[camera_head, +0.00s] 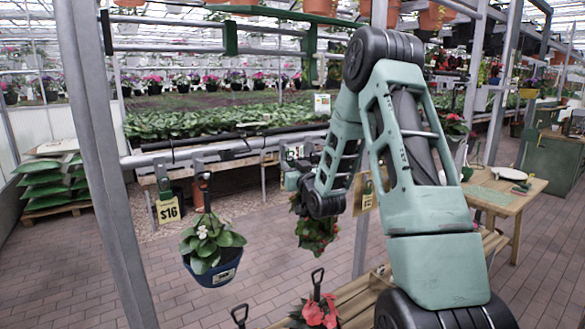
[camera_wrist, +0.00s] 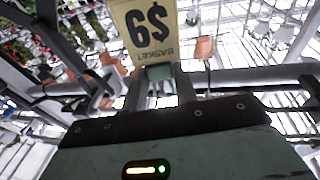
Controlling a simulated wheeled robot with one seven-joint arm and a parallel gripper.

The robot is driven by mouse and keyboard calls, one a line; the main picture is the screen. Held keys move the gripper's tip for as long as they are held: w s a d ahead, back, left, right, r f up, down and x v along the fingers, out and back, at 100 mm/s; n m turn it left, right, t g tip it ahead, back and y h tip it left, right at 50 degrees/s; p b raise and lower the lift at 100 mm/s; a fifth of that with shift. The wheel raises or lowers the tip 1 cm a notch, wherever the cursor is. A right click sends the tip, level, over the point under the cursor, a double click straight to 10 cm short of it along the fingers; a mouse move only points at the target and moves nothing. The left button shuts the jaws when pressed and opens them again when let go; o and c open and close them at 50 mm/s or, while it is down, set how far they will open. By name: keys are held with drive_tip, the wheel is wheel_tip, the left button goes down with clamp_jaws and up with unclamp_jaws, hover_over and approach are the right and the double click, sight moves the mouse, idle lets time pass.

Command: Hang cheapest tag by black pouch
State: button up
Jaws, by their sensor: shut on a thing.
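In the wrist view a yellow tag (camera_wrist: 145,32) reads "$9 BASKET", upside down in the picture. In the head view my gripper (camera_head: 292,165) is by the metal rail, partly hidden by my arm. A "$16" tag (camera_head: 168,211) hangs from the rail to its left. Another yellow tag (camera_head: 367,197) is mostly hidden behind my arm. A dark blue pouch (camera_head: 214,272) with a white-flowered plant hangs below the rail. A red-flowered plant (camera_head: 318,232) hangs beneath my gripper; its container is hidden. I cannot pick out a black pouch for certain.
The metal rail (camera_head: 225,147) runs across in front of the plant bed. A grey post (camera_head: 98,150) stands close on the left. Red flowers (camera_head: 318,313) and black hook handles are at the wooden bench below. A wooden table (camera_head: 505,192) stands right.

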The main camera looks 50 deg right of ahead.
drive_tip(key=shift+w+d, duration=0.1)
drive_tip(key=shift+w, duration=0.3)
drive_tip(key=shift+b, duration=0.7)
drive_tip(key=shift+w+f, duration=0.1)
drive_tip(key=shift+f, duration=0.15)
drive_tip(key=shift+f+b, duration=0.3)
drive_tip(key=shift+b, duration=0.45)
drive_tip(key=o, duration=0.9)
drive_tip(key=shift+o, duration=0.2)
